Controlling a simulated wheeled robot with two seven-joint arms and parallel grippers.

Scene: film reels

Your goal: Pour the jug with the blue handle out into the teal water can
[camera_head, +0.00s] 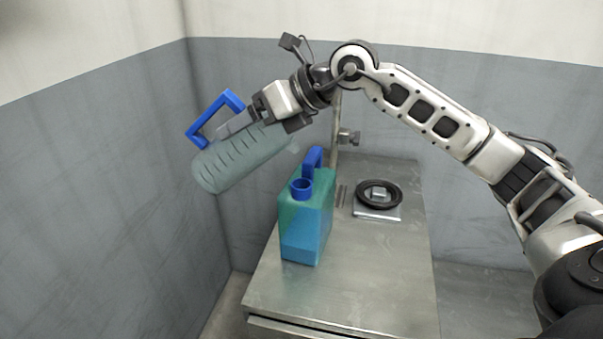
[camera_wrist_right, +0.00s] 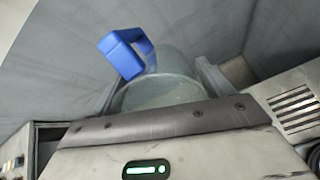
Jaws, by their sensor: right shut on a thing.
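The jug with the blue handle (camera_head: 232,160) is a clear, greenish vessel with dark marks along its side. It is tilted far over in the air, its base toward the lower left and its rim end toward the right. My right gripper (camera_head: 262,123) is shut on the jug; the jug also shows between the fingers in the right wrist view (camera_wrist_right: 160,92). The teal water can (camera_head: 306,220) stands upright on the metal table, with a blue neck and blue handle on top. Blue shows in its lower part. The jug's rim end is above and left of the can's neck. My left gripper is out of view.
The metal table (camera_head: 385,290) carries a scale-like plate with a black ring (camera_head: 379,196) right of the can. A metal post with a clamp (camera_head: 346,138) rises behind the can. Grey walls close in at the left and back. The table's front right is clear.

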